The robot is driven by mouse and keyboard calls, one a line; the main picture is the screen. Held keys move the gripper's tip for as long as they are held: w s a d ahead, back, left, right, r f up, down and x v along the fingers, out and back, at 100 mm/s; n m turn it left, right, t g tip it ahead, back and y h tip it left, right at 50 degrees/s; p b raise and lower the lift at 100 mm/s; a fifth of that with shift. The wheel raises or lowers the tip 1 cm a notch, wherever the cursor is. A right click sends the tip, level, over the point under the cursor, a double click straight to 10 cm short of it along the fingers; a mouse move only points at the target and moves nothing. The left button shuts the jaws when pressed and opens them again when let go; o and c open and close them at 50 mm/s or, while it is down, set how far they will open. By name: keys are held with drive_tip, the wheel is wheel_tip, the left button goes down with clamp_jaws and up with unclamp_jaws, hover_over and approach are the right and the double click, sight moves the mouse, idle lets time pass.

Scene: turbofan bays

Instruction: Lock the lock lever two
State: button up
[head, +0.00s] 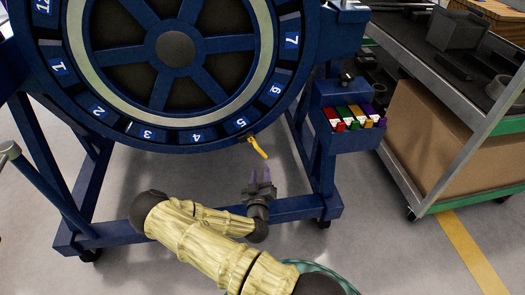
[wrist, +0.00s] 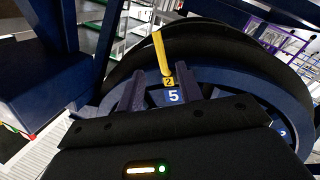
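The yellow lock lever (head: 258,147) hangs from the lower rim of the blue numbered ring (head: 175,137), beside the 5 label, slanting down to the right. In the wrist view the yellow lever (wrist: 160,53) stands out from the rim above a yellow tag marked 2 (wrist: 168,81), with the 5 label (wrist: 173,97) just below. My gripper (head: 260,174) is just below the lever in the head view, fingers pointing up at it. In the wrist view my gripper (wrist: 168,84) has its two fingers apart, with the tag between them. It is empty, and the lever shows beyond the fingertips, apparently untouched.
The ring sits in a blue wheeled stand (head: 180,222) with legs on both sides. A blue bin (head: 352,140) with red, green, yellow and purple items hangs on the right leg. A grey cart (head: 450,185) with a cardboard box stands at right.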

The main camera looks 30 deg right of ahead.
sight(262, 155)
drive_tip(key=b+x, duration=0.3)
drive_tip(key=x, duration=1)
drive_tip(key=shift+f, duration=0.1)
drive_tip(key=shift+s, duration=0.1)
clamp_jaws()
